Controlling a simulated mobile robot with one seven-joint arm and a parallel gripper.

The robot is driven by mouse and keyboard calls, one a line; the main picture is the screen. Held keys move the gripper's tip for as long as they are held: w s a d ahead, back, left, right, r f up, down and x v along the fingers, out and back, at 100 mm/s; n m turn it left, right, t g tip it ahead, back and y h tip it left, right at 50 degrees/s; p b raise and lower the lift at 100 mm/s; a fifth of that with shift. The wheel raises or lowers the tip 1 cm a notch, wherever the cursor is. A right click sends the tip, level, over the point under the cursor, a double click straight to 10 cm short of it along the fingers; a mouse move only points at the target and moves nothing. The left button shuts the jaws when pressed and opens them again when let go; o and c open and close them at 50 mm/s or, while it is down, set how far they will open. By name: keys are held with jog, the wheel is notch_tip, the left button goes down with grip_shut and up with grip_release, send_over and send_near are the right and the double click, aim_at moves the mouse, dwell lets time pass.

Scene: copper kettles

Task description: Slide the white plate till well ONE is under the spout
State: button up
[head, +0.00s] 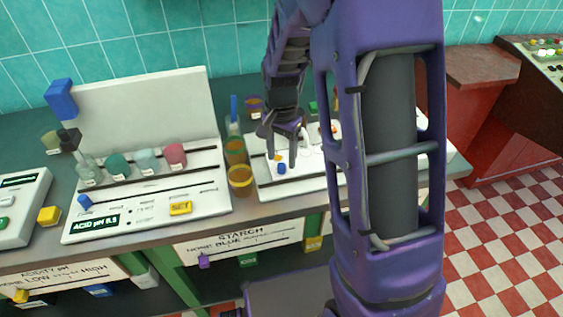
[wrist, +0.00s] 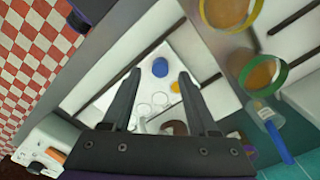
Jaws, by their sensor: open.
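My gripper (head: 283,160) is open and points down over the white unit at the centre of the bench. In the wrist view its two fingers (wrist: 160,75) stand apart with nothing held between them. A white plate with round clear wells (wrist: 178,96) lies below and between the fingers; a gap between them and it cannot be judged. A blue knob (wrist: 160,67) shows just beyond the fingertips, and a small yellow piece (wrist: 176,87) beside the right finger. The well numbers cannot be read. I cannot make out the spout clearly; my arm hides part of the unit.
Amber jars (head: 240,179) with coloured rims stand close left of the white unit. The pH unit (head: 150,215) with several small flasks is further left. A red cabinet (head: 482,85) stands at the right. A narrow bench strip runs along the front.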

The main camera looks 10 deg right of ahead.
jog(key=shift+f, duration=1.25)
grip_shut()
dwell(0.5)
